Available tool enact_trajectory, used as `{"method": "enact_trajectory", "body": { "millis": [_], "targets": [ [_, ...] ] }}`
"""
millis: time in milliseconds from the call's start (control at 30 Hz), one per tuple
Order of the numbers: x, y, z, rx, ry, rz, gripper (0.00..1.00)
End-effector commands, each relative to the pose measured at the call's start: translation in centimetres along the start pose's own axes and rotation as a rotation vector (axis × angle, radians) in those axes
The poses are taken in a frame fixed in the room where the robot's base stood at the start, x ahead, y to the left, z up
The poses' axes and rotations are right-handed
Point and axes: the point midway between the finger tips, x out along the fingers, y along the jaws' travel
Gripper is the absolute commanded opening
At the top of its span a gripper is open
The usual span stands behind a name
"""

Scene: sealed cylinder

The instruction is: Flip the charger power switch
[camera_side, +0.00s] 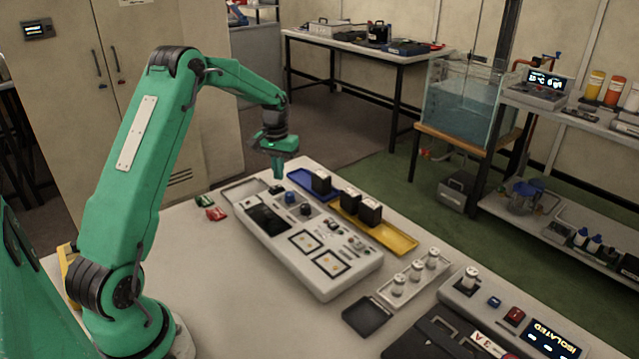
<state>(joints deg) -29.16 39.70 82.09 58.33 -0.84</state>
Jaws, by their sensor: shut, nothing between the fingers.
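The charger (310,240) is a long pale panel on the table, with a dark display, two square marked pads, and small knobs and switches. A blue knob (291,197) and a dark knob (306,210) stand near its far end. A small dark control (276,189) sits at the far edge, left of the blue knob. I cannot tell which control is the power switch. My green gripper (278,175) points down above this far end. It is shut and empty. Its tips are close to the small dark control; I cannot tell whether they touch.
A blue tray (300,179) and yellow tray (398,240) with black blocks lie behind the charger. A rack of pale cylinders (414,277), a dark tray (365,314) and a console reading "ISOLATED" (510,318) are to the right. The table's front left is mostly clear.

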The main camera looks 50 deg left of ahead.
Motion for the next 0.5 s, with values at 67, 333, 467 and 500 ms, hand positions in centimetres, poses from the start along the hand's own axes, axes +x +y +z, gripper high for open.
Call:
{"method": "enact_trajectory", "body": {
  "millis": [67, 333, 467, 500],
  "targets": [
    [-0.5, 0.0, -0.1, 0.000, 0.003, 0.000, 0.00],
    [-2.1, 0.0, -0.1, 0.000, 0.004, 0.000, 0.00],
    [-2.8, 0.0, -0.1, 0.000, 0.003, 0.000, 0.00],
    [-3.0, 0.0, -0.1, 0.000, 0.003, 0.000, 0.00]
  ]
}}
